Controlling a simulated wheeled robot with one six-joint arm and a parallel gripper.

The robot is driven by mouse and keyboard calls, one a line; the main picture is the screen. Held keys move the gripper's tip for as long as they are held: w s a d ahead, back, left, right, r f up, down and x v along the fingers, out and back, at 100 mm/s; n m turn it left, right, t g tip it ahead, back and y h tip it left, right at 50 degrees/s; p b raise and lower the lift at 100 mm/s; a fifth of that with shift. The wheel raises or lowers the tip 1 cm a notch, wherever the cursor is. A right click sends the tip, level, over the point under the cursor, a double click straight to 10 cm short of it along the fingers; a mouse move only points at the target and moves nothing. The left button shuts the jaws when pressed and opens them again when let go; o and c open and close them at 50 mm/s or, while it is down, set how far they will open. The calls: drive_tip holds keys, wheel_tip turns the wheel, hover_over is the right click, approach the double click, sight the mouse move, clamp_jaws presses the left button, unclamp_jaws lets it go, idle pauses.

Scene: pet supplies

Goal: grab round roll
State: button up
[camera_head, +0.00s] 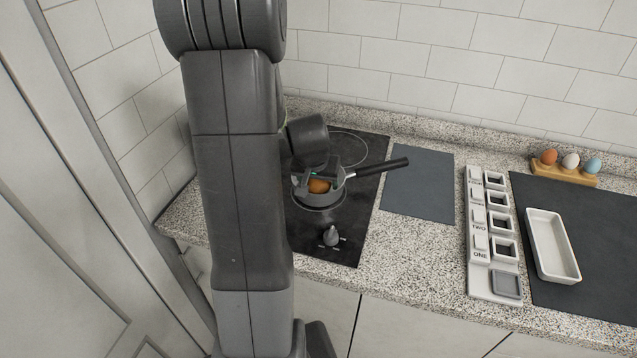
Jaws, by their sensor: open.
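A round orange-brown roll (319,186) sits in a small dark pan (318,201) on the black cooktop. The pan's handle points to the right and slightly back. My gripper (320,178) is open and is over the pan, with its fingers close around the roll. Its body hides part of the roll and the pan's back rim. I cannot tell whether the fingers touch the roll.
The cooktop (350,220) has a knob (331,236) at its front. To the right are a grey mat (418,185), a labelled rack of square slots (480,283), and a white tray (544,272) on a dark mat. Three eggs stand in a wooden holder (563,177).

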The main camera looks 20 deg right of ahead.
drive_tip(key=shift+w+d+f, duration=0.1)
drive_tip(key=shift+f, duration=0.2)
drive_tip(key=c, duration=0.8)
